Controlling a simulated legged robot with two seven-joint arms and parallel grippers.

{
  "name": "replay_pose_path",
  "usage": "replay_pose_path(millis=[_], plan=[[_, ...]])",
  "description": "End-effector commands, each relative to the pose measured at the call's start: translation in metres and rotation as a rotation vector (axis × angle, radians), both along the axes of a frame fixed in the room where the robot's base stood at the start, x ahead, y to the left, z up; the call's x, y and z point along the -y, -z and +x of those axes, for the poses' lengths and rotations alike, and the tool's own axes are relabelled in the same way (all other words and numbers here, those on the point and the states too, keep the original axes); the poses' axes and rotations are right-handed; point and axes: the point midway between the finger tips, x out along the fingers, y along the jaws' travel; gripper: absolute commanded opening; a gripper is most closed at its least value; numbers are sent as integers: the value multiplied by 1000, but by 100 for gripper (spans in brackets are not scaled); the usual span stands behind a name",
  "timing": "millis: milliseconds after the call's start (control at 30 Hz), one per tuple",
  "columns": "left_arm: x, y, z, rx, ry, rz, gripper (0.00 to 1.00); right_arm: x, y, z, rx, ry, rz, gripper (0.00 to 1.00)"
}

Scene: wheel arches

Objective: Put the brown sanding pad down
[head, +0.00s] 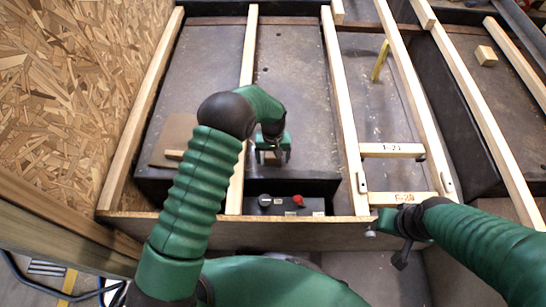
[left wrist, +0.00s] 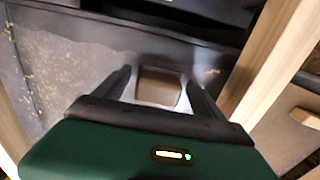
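In the left wrist view a small squarish brown piece with a pale grey rim, which I take for the brown sanding pad (left wrist: 158,86), sits between the two dark fingers of my left gripper (left wrist: 157,78). It lines up with the fingers, which look shut on it. In the head view my left gripper (head: 272,156) hangs over the dark panel, just right of a wooden rail; the pad is too small to make out there. My right gripper (head: 388,240) is beside the lower slat marked F-20 (head: 403,198); its finger opening is unclear.
A flat brown sheet (head: 168,135) with a small wood block (head: 174,155) lies left of the rail (head: 247,100). A dark box with a red knob (head: 298,201) stands near the front board (head: 250,232). A yellow piece (head: 381,60) stands farther back. The dark panel (head: 290,80) is mostly clear.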

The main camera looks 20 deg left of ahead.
Motion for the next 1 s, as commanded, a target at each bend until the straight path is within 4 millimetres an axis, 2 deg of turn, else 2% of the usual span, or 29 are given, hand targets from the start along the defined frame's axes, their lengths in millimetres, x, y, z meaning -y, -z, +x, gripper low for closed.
replay_pose_path(millis=[167,267,600,700,833,933,1000], plan=[[0,-1,0,0,0,0,80,0,0,0,0,0,0,45],[0,-12,0,0,0,0,80,0,-7,0,0,0,0,45],[0,-98,0,1,-1,0,80,0,-50,0,0,0,0,45],[0,-114,0,1,0,0,80,0,-56,0,0,0,0,45],[-1,-125,-1,2,2,0,80,0,-58,0,0,0,0,45],[-4,-142,-12,21,21,-1,80,0,-58,0,0,0,0,45],[-9,-163,-30,47,50,-2,80,0,-58,0,0,0,0,45]])
